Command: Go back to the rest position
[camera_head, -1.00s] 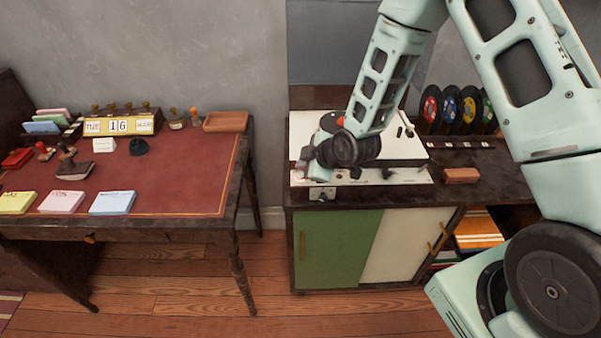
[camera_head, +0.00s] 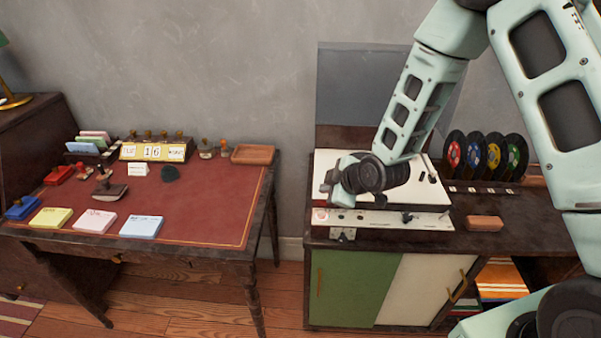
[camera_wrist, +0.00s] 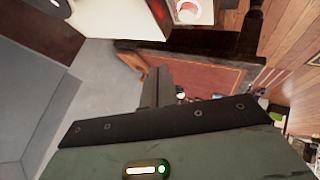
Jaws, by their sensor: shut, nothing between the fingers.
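My gripper (camera_head: 328,188) is seen small and partly hidden behind the dark wrist joint in the head view. It is over the left part of the white record player (camera_head: 434,194), and I cannot tell how far above it. In the wrist view, my gripper's dark fingers (camera_wrist: 157,86) are together with nothing between them. They point towards the desk with the red top (camera_wrist: 195,80). My arm is bent and reaches in from the upper right.
The record player stands on a cabinet with a green door (camera_head: 345,288). Coloured records (camera_head: 473,155) in a rack and a brown block (camera_head: 485,223) are right of it. The desk (camera_head: 215,215) at left bears note pads, stamps and a calendar (camera_head: 152,152). A gap separates desk and cabinet.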

